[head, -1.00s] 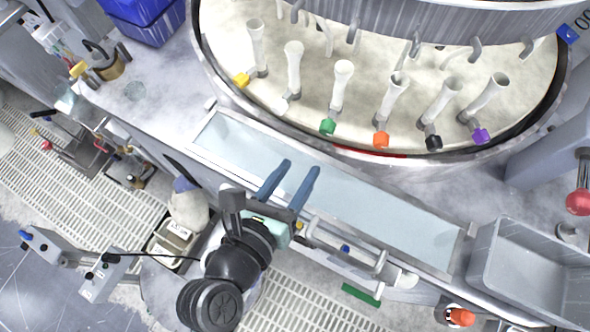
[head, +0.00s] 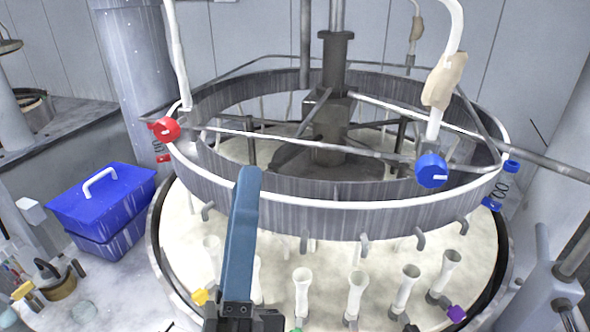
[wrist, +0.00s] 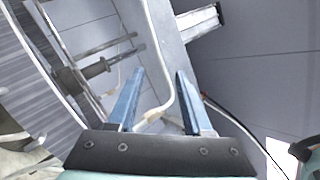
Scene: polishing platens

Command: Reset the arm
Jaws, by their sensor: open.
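My gripper (wrist: 159,100) is open and empty in the wrist view, its two blue fingers apart with a grey wall and a white hose behind them. In the head view my gripper (head: 245,220) shows edge-on as one blue finger pointing up, in front of the round polishing platen (head: 330,260). The second finger is hidden there. Nothing is held, and I cannot tell from the head view how far the fingers are from the platen's ring (head: 330,212).
A blue lidded box (head: 105,205) stands left of the platen. White tubes with coloured ends, such as one tube (head: 302,290), stand along its front. A red knob (head: 166,130), a blue knob (head: 431,170) and hanging hoses are above the ring.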

